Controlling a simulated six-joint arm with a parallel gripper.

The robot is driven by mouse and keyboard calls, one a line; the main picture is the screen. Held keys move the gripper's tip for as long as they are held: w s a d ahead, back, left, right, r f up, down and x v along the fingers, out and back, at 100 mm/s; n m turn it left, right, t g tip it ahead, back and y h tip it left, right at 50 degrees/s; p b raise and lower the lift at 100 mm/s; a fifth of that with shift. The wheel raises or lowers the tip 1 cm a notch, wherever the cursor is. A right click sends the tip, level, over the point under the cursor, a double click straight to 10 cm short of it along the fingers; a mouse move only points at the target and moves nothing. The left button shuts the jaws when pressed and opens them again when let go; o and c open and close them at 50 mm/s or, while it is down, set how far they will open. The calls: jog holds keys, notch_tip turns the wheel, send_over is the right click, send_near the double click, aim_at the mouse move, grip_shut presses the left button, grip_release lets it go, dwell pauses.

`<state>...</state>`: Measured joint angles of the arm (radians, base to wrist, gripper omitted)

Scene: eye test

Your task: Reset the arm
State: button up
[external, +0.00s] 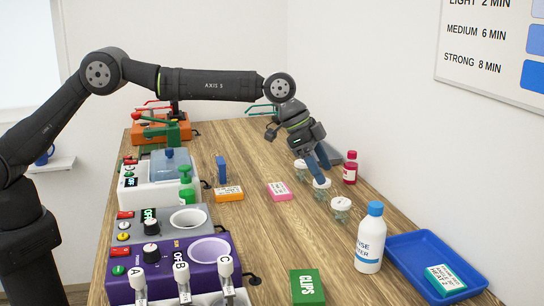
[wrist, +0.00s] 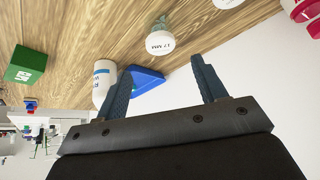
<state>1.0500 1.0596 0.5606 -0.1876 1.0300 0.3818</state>
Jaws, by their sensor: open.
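My gripper (external: 318,172) hangs from my outstretched arm over the right half of the wooden table, its dark blue fingers pointing down among a row of white-lidded jars (external: 340,204). Whether it touches a jar cannot be told from the external view. In the wrist view the two fingers (wrist: 162,64) stand wide apart with nothing held between them. One white-lidded jar (wrist: 160,42) shows beyond the gap, apart from both fingers.
A red bottle (external: 350,168) stands right of the jars. A white bottle with a blue cap (external: 369,240) stands in front, beside a blue tray (external: 404,275). A green box (external: 307,287) is at the front. Several machines, including a purple one (external: 195,275), line the left edge.

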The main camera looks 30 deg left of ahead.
aim_at(339, 201)
jog(key=shift+a+r, duration=0.15)
jog(key=shift+r, duration=0.2)
jog(key=x, duration=1.2)
jog(key=shift+s+f, duration=0.1)
jog(key=shift+f, duration=0.1)
jog(key=shift+r, duration=0.1)
jog(key=shift+r, duration=0.1)
